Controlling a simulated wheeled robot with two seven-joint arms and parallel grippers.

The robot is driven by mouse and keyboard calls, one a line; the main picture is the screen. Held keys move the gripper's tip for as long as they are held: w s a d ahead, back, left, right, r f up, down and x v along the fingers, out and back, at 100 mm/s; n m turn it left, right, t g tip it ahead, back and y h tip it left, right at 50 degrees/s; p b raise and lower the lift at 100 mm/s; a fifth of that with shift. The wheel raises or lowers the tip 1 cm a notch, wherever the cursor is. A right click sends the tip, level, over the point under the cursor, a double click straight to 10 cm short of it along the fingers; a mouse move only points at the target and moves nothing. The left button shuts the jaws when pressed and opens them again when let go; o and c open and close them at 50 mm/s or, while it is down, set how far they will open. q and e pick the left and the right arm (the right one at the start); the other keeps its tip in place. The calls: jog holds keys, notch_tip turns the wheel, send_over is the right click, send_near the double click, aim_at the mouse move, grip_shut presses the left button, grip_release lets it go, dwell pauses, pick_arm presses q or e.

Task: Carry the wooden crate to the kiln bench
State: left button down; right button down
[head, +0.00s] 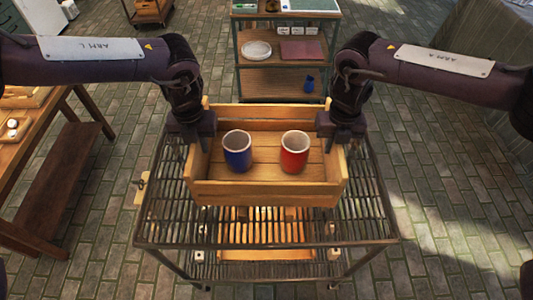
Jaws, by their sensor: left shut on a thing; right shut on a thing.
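The wooden crate (265,190) is in the middle of the head view, over a metal slatted rack table (365,215). I cannot tell whether it rests on the slats or hangs just above them. A blue cup (237,158) and a red cup (295,158) stand upright inside it, apart from each other. My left gripper (197,135) is shut on the crate's left end wall. My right gripper (335,133) is shut on its right end wall. The fingertips are mostly hidden by the wrists and crate walls. I cannot tell which piece is the kiln bench.
A shelf unit (287,53) with a white plate (257,49) and other items stands behind the crate. A wooden table (62,112) stands at the left, and a grey surface (480,50) at the upper right. Brick floor (450,185) is clear on the right.

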dwell(0.3)
pick_arm(q)
jog(key=shift+w+r, duration=0.15)
jog(key=shift+w, duration=0.05)
pick_arm(e)
jog(key=shift+w+r, duration=0.2)
